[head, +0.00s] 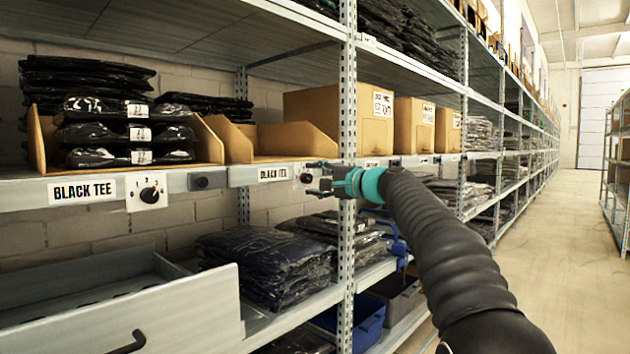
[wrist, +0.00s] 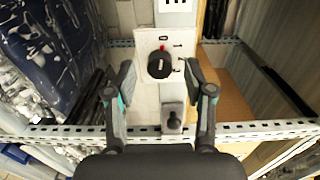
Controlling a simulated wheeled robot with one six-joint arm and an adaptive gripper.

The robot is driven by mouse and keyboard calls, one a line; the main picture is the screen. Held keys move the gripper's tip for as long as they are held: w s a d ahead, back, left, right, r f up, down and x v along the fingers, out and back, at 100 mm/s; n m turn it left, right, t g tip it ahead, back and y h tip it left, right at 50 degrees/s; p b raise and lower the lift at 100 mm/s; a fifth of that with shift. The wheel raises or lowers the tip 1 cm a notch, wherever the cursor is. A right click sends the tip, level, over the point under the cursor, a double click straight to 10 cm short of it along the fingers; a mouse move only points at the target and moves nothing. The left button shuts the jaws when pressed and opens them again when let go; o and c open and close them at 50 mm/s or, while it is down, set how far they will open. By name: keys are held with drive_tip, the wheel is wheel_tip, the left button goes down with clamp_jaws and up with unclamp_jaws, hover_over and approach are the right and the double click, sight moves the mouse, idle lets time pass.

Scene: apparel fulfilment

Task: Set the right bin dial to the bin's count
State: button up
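The right bin (head: 293,140) is an open cardboard bin on the middle shelf. I see no packs in its visible part. Its dial (head: 306,177) is on the shelf edge beside a BLACK TEE label (head: 272,174). In the wrist view the dial is a black knob (wrist: 160,66) on a white plate, its red mark by the 0. My gripper (head: 318,181) is at this dial. In the wrist view its fingers (wrist: 160,85) are open on either side of the knob, with a gap on both sides.
The left bin (head: 42,150) holds three bagged black packs and has its own dial (head: 149,195). A small dark button (wrist: 173,120) is beside the right dial's plate. A steel upright (head: 347,120) stands just right of the right bin. The aisle (head: 555,220) is clear.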

drive_tip(key=v, duration=1.2)
